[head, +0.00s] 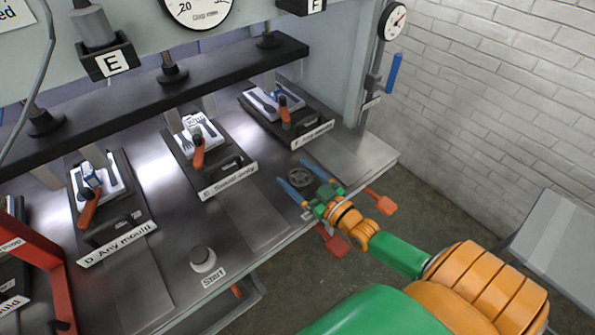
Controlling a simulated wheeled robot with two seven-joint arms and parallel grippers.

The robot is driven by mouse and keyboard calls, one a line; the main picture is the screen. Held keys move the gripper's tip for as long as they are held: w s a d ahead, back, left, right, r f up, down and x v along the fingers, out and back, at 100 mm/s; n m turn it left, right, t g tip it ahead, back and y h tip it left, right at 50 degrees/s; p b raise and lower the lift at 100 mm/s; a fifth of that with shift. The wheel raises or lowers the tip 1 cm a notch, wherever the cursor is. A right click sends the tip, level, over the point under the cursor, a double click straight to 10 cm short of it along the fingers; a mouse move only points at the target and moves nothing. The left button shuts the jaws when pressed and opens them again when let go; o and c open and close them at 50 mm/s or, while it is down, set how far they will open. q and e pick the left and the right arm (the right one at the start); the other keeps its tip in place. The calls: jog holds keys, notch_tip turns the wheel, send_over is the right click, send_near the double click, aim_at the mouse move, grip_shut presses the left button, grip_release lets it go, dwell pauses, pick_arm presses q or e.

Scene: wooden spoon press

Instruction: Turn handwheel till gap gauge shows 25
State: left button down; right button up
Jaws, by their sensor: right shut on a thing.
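The gap gauge (203,9) is a white dial at the top, cut off by the picture edge. Its number 20 and its label show, but its needle does not, so I cannot read it. My left gripper is not in view.
Moulds with orange handles stand along the metal table, labelled D (112,205), E (209,160) and F (288,115). A start button (203,259) is at the front. A smaller dial (395,20) and blue lever (394,73) are at right, before a brick wall.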

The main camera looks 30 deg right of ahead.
jog(key=o, duration=1.1)
jog(key=shift+w, duration=0.1)
jog(key=s, duration=0.4)
jog(key=s+d, duration=0.1)
jog(key=s, duration=0.2)
